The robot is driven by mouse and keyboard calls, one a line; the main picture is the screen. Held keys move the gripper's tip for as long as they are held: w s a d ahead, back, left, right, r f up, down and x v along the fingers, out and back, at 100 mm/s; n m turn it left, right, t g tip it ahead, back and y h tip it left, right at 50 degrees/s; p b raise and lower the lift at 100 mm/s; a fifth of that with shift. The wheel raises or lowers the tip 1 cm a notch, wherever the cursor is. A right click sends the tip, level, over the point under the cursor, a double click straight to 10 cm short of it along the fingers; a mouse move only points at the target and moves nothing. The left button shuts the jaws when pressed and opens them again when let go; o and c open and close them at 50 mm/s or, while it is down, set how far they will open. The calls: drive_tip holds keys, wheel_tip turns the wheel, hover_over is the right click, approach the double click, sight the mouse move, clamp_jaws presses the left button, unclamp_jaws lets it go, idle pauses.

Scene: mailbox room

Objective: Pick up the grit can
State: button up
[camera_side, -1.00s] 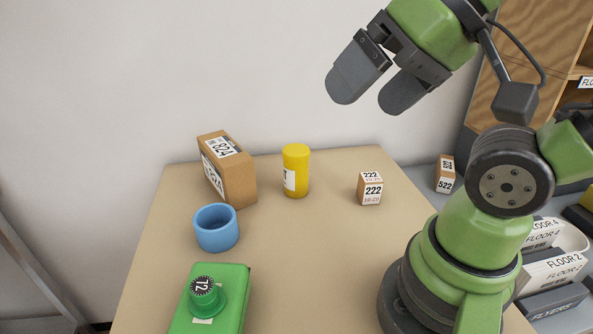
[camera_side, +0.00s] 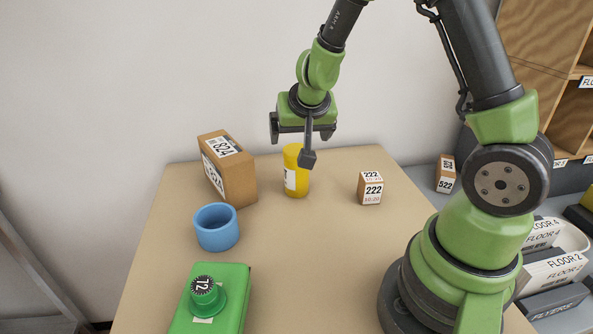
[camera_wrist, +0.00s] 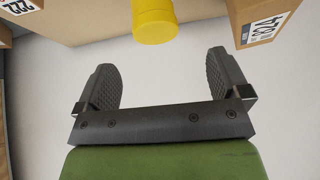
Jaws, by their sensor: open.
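The grit can is most likely the yellow cylinder (camera_side: 296,183) with a white label, standing upright toward the back of the tan table. In the wrist view its yellow end (camera_wrist: 155,24) shows at the top, ahead of the space between my fingers. My gripper (camera_side: 303,130) is open and empty, above and close to the yellow can in the side view. My wrist camera partly covers the can's upper right there. In the wrist view both dark ribbed fingers of my gripper (camera_wrist: 162,78) are spread apart, with nothing between them.
A brown box labelled 824 (camera_side: 234,180) stands left of the can. A blue cup (camera_side: 216,228) and a green box with a knob (camera_side: 232,300) are nearer the front. A small box 222 (camera_side: 370,188) stands right. The table (camera_side: 300,265) is clear in the middle.

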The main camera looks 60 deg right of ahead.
sight(296, 149)
drive_tip(key=x, duration=0.5)
drive_tip(key=shift+s+d, duration=0.15)
drive_tip(key=shift+s, duration=0.25)
drive_tip(key=shift+w+x, duration=0.1)
drive_tip(key=shift+x, duration=1.4)
drive_tip(key=shift+w+x, duration=0.15)
drive_tip(key=shift+x, duration=1.3)
drive_tip(key=shift+d+r, duration=0.1)
drive_tip(key=shift+r, duration=0.1)
drive_tip(key=c, duration=1.3)
